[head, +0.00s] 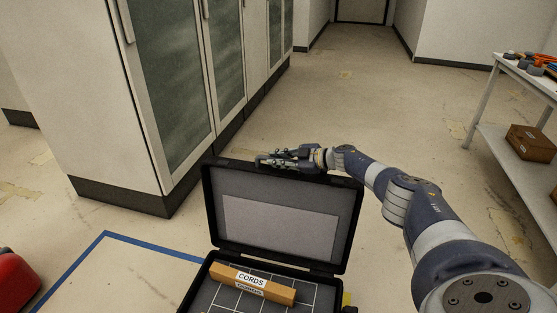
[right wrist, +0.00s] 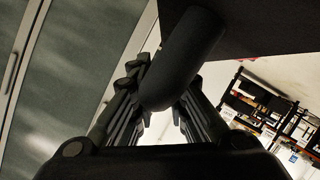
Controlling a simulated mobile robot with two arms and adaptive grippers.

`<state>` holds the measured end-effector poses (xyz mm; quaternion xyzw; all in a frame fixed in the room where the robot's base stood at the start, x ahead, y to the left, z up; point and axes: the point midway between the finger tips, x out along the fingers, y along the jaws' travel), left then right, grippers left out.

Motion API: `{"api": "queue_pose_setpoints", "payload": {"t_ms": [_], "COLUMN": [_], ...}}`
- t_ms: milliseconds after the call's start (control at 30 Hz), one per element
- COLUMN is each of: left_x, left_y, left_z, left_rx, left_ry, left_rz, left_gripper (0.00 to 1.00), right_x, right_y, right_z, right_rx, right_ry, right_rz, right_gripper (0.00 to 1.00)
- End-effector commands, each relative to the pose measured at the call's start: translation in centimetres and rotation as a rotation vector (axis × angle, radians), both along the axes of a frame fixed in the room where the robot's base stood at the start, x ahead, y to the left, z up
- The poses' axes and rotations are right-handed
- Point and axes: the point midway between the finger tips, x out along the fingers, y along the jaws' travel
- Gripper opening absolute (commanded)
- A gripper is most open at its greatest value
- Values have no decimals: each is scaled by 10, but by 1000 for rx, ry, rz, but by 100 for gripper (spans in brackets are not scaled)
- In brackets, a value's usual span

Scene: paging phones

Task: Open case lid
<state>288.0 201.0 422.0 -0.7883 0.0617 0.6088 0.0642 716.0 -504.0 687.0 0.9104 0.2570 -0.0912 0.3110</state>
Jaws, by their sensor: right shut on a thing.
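The black case (head: 273,263) stands in front of me with its lid (head: 280,222) raised, standing up and leaning back a little from the hinge. The lid's grey inner face is towards me. My right gripper (head: 264,160) is at the top edge of the lid, left of its middle, and is shut on it. In the right wrist view a dark rounded part of the lid (right wrist: 182,60) sits at the gripper's fingers (right wrist: 160,105) and hides part of them. My left gripper is not in view.
A box labelled CORDS (head: 250,284) lies in the gridded case base. Tall cabinets with glass doors (head: 172,85) stand at the left behind the case. A white table (head: 530,85) with tools is at the right. A red object (head: 17,283) is at lower left. The floor behind is clear.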

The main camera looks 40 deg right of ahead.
Motion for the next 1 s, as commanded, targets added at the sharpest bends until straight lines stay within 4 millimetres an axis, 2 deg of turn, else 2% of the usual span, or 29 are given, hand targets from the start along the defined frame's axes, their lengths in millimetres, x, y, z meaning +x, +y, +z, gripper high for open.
{"api": "queue_pose_setpoints", "payload": {"t_ms": [100, 133, 200, 667, 867, 1000], "left_x": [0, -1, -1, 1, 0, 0], "left_y": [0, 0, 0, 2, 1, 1], "left_z": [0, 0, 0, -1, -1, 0], "left_rx": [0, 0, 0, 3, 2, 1], "left_ry": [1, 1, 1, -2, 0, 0], "left_rz": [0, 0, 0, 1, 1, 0], "left_gripper": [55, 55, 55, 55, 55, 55], "right_x": [-1, -1, -1, -3, -19, -40], "right_y": [1, 2, 2, 0, -10, -20], "right_z": [-4, -4, -3, -1, 4, 11], "right_rx": [-4, -3, -2, -1, -3, -4], "right_ry": [6, 6, 5, 3, 3, 7], "right_rz": [3, 3, 4, 3, 1, 0], "right_gripper": [0, 21, 35, 35, 35, 35]}}
